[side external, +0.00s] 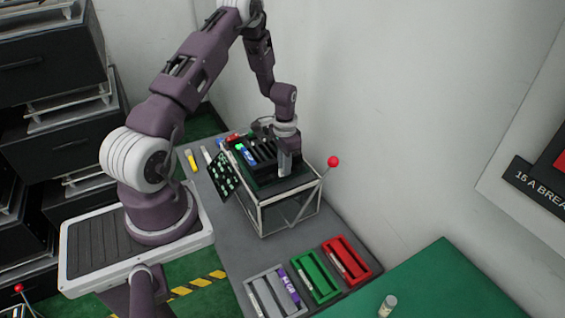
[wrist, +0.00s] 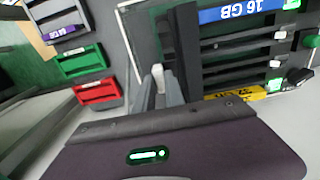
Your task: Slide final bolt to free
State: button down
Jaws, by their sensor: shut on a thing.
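My gripper (side external: 286,168) points down at the right end of a black slotted unit (side external: 262,152) on a white-framed stand. In the wrist view, the jaws (wrist: 163,92) are shut on a small pale peg (wrist: 157,74) beside the black unit (wrist: 187,50). The peg may be the bolt, but its shape is mostly hidden by the fingers. A blue 16 GB stick (wrist: 240,13) and a yellow labelled stick (wrist: 235,95) lie in the unit's slots. Small pale and black end pieces (wrist: 275,63) show at the slots' far ends.
A lever with a red ball (side external: 333,161) rises beside the stand (side external: 262,215). Grey (side external: 262,306), green (side external: 318,290) and red (side external: 350,272) trays sit on the grey bench in front. A panel of green-lit buttons (side external: 223,175) leans at the stand's left. The wall is close behind.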

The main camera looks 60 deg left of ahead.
jog(key=d, duration=0.4)
jog(key=shift+d, duration=0.1)
jog(key=c, duration=1.4)
grip_release()
jog(key=shift+r, duration=0.3)
notch_tip(320, 180, up, 7)
jog(key=shift+f, duration=0.2)
